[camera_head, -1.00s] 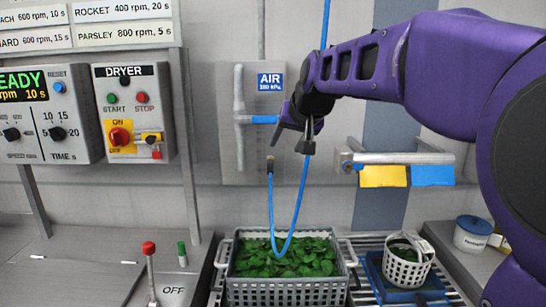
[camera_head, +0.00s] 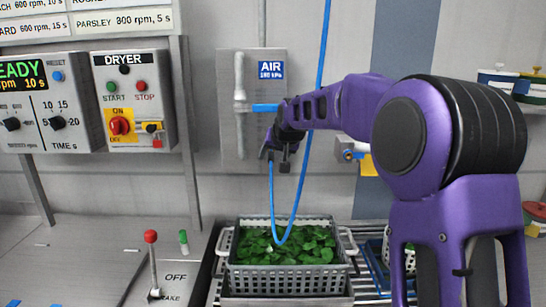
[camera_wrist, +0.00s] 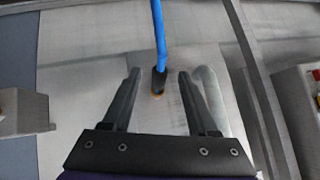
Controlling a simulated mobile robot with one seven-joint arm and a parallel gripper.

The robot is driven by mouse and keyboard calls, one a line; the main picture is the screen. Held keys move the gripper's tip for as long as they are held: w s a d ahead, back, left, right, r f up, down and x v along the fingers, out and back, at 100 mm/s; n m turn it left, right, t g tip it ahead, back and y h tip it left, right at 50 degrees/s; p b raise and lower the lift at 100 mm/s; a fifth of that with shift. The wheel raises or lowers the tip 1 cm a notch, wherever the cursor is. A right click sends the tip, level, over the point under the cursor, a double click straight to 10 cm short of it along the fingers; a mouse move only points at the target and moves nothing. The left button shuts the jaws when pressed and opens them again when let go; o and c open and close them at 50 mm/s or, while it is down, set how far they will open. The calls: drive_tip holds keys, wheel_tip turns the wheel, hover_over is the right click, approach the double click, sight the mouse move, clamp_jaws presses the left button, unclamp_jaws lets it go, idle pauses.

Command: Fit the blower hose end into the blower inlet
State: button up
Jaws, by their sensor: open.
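The blue blower hose (camera_head: 294,205) hangs in a loop in front of the wall, its low bend over a basket of greens. Its black end (camera_wrist: 160,80) with a brass tip shows in the wrist view between the two fingers of my gripper (camera_wrist: 158,76), with gaps on both sides. My gripper (camera_head: 278,158) is open, at the hose end's height in the head view, and partly covers it. A wall panel marked AIR (camera_head: 269,69) carries a grey vertical pipe and a short blue stub (camera_head: 265,107). I cannot tell which part is the blower inlet.
The grey basket (camera_head: 287,280) of greens stands on a rack below. The dryer box (camera_head: 133,100) hangs left of the AIR panel. A red-knobbed lever (camera_head: 151,238) rises at the lower left. A wall fixture (camera_head: 347,155) is right of my gripper.

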sight(273, 163)
clamp_jaws()
idle(0.3)
drive_tip(key=shift+s, duration=0.1)
drive_tip(key=shift+s+b, duration=1.6)
drive_tip(key=shift+s, duration=0.65)
drive_tip(key=shift+s, duration=0.1)
drive_tip(key=shift+a+r+p+v, duration=0.1)
drive_tip(key=shift+a+p+v, duration=0.1)
drive_tip(key=shift+v, duration=0.75)
drive_tip(key=shift+a+r+p+v, duration=0.1)
drive_tip(key=shift+a+p+v, duration=0.1)
drive_tip(key=shift+v, duration=0.75)
drive_tip(key=shift+a+r+p+v, duration=0.1)
drive_tip(key=shift+a+p+v, duration=0.1)
drive_tip(key=shift+v, duration=0.75)
drive_tip(key=shift+d, duration=0.1)
